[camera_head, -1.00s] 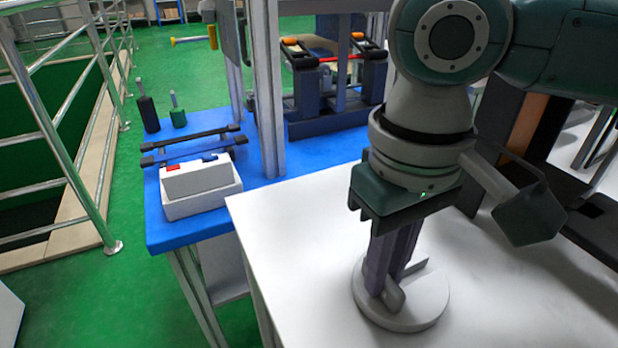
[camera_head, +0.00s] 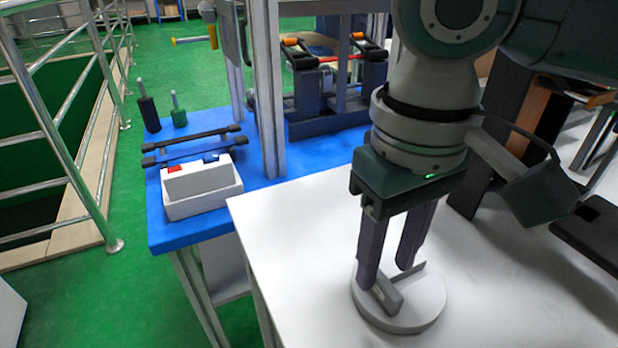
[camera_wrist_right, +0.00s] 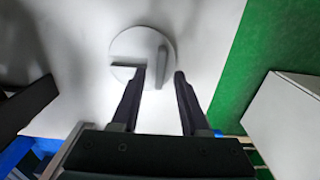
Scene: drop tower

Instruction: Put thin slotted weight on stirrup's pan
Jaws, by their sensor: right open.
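A pale round slotted weight (camera_head: 425,302) lies flat on the white table. It has a slot cut in from its edge and a raised grip bar (camera_head: 387,297) on top. My right gripper (camera_head: 387,277) is open just above the weight, pointing down. In the right wrist view the weight (camera_wrist_right: 142,38) shows beyond the fingers (camera_wrist_right: 160,73), with the grip bar (camera_wrist_right: 162,68) between them in the picture. I cannot tell whether a finger touches the bar. I cannot make out the stirrup's pan for certain. My left gripper is out of view.
The white table (camera_head: 300,240) is clear left of the weight. Beyond it, a blue table (camera_head: 190,228) carries a white box (camera_head: 203,190), dark bars, two small handled pieces and a metal upright (camera_head: 268,100). Dark parts (camera_head: 595,230) stand at the right.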

